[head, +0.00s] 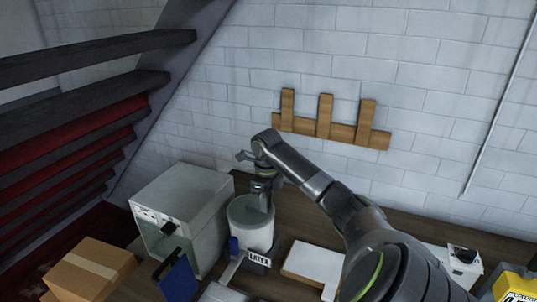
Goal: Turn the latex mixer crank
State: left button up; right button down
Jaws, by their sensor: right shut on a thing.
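The latex mixer (252,239) is a pale cylindrical pot with a dark base and a "LATEX" label, standing on the workbench in the head view. I cannot tell which way the crank points. My left gripper is out of view.
A grey-white box with knobs (183,207) stands left of the pot. A blue panel (176,276) is in front of it. A white slab (312,264) lies to the right. A cardboard box (90,266) is at lower left. A wooden rack (330,131) hangs on the wall behind.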

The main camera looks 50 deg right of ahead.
jog(key=shift+a+f+m, duration=0.1)
jog(key=shift+a+m, duration=0.25)
jog(key=shift+m, duration=0.15)
jog(key=c, duration=1.3)
grip_release()
jog(key=shift+w, duration=0.15)
